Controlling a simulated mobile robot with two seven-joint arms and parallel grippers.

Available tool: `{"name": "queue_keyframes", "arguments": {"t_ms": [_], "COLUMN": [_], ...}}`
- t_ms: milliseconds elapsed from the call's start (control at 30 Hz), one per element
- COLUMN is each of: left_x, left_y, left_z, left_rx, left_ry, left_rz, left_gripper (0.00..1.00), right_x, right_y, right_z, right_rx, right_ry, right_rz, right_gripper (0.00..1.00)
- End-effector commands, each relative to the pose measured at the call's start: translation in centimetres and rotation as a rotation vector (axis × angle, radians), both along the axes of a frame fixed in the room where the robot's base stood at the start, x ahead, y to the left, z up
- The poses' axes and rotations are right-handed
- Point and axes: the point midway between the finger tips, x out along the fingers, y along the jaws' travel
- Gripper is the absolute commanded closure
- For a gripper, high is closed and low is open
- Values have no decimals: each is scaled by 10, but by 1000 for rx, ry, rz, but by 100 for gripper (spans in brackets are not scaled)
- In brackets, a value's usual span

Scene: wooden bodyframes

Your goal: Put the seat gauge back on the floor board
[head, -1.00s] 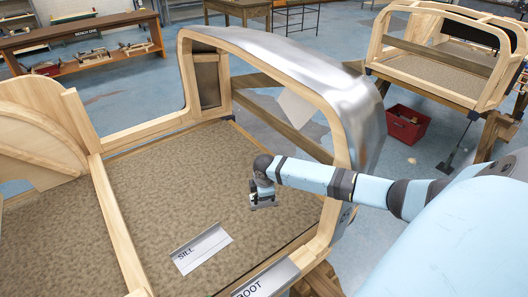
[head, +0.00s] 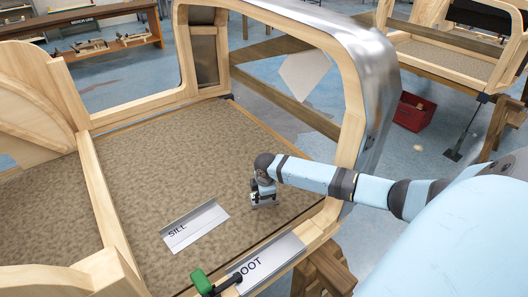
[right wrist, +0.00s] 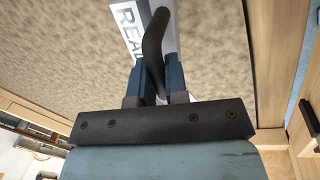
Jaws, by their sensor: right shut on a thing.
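The floor board (head: 200,150) is the speckled brown panel inside the wooden bodyframe. My right gripper (head: 262,200) is low over its right part, to the right of the SILL plate (head: 195,226). In the right wrist view my right gripper (right wrist: 158,85) is shut on the dark curved handle (right wrist: 155,45) of what looks like the seat gauge. A pale plate lettered "REA" (right wrist: 128,20) shows by the handle, its rest hidden. I cannot tell whether the held thing touches the board. My left gripper is not in view.
A wooden rib (head: 105,205) divides the board. The metal-skinned hoop (head: 375,90) rises behind my arm. A red crate (head: 412,112) stands on the floor.

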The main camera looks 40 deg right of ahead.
Motion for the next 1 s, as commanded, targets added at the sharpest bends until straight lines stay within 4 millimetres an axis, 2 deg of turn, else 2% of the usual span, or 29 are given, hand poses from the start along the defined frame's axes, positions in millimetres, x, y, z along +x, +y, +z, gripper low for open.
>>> {"name": "queue_keyframes", "arguments": {"t_ms": [33,167,433,867,900,967,1000], "left_x": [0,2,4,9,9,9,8], "left_y": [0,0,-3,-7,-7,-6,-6], "left_z": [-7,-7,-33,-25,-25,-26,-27], "left_rx": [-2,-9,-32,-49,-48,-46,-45], "left_ry": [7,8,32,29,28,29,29], "left_rz": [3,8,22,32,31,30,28], "left_gripper": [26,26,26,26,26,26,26], "right_x": [1,0,0,0,0,0,0], "right_y": [0,0,0,0,0,0,0], "right_z": [-7,-12,-45,-46,-46,-46,-46], "right_rx": [0,-1,0,0,0,0,0], "right_ry": [-2,-2,-1,-1,-1,-1,-1], "right_rz": [0,0,0,0,0,0,0], "right_gripper": [100,100,100,100,77,63,61]}}
